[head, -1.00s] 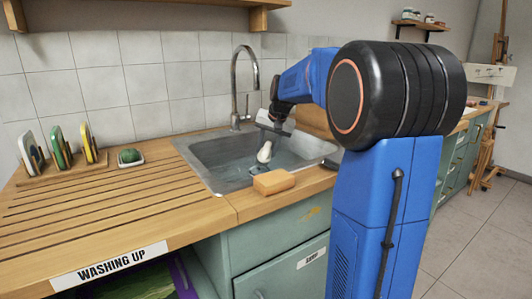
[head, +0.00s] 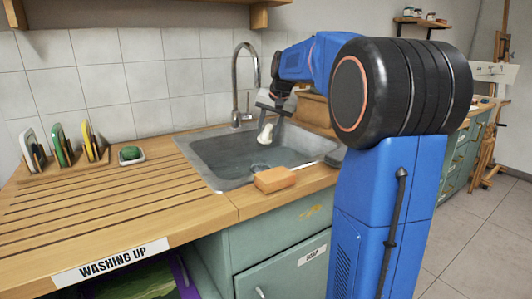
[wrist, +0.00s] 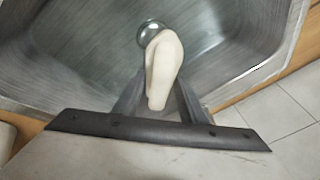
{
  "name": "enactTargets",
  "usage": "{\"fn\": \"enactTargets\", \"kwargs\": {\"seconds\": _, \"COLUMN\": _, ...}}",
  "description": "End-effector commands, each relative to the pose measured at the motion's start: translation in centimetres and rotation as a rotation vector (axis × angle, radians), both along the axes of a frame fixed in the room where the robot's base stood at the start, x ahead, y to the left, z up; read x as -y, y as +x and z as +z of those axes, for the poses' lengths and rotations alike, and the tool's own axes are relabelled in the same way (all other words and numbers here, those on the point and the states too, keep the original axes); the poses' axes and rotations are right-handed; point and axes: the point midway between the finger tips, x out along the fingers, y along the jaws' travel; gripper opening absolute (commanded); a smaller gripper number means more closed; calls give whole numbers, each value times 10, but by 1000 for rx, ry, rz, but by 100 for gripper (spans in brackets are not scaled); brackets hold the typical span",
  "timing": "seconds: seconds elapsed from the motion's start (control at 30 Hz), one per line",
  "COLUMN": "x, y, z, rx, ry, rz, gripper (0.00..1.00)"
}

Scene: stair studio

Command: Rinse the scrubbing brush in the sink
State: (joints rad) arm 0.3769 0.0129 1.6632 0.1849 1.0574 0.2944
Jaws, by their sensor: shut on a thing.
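The scrubbing brush (head: 265,134) shows as a pale, rounded, off-white piece hanging from my gripper (head: 274,104). In the wrist view the brush (wrist: 164,62) sticks out between the two dark fingers of my gripper (wrist: 158,100), which are shut on it. Its far end points down towards the basin; bristles cannot be made out. The steel sink (head: 216,178) lies below, and the brush hangs over its back part, near rim height. The round drain (wrist: 151,32) shows in the basin floor just beyond the brush in the wrist view.
A curved tap (head: 236,85) rises behind the sink. An orange-tan block (head: 275,180) sits at the sink's front edge. On the slatted wooden counter (head: 100,215) at left stand a rack with upright boards (head: 62,145) and a small dish with a green item (head: 131,154).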

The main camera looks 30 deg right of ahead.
Motion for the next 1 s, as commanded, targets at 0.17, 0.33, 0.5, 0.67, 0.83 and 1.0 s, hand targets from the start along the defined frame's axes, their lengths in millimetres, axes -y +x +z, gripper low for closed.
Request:
{"fn": "enactTargets", "kwargs": {"seconds": 0.17, "x": 0, "y": 0, "z": 12, "rx": 1, "ry": -1, "rz": 1, "gripper": 16}}
{"fn": "enactTargets", "kwargs": {"seconds": 0.33, "x": 0, "y": 0, "z": 23, "rx": 1, "ry": -1, "rz": 0, "gripper": 16}}
{"fn": "enactTargets", "kwargs": {"seconds": 0.5, "x": 0, "y": 0, "z": 34, "rx": 1, "ry": 0, "rz": 0, "gripper": 16}}
{"fn": "enactTargets", "kwargs": {"seconds": 0.67, "x": 0, "y": 0, "z": 44, "rx": 1, "ry": 0, "rz": 0, "gripper": 16}}
{"fn": "enactTargets", "kwargs": {"seconds": 0.83, "x": 0, "y": 0, "z": 50, "rx": 0, "ry": 0, "rz": -1, "gripper": 16}}
{"fn": "enactTargets", "kwargs": {"seconds": 1.0, "x": 0, "y": 0, "z": 51, "rx": 0, "ry": 0, "rz": 0, "gripper": 16}}
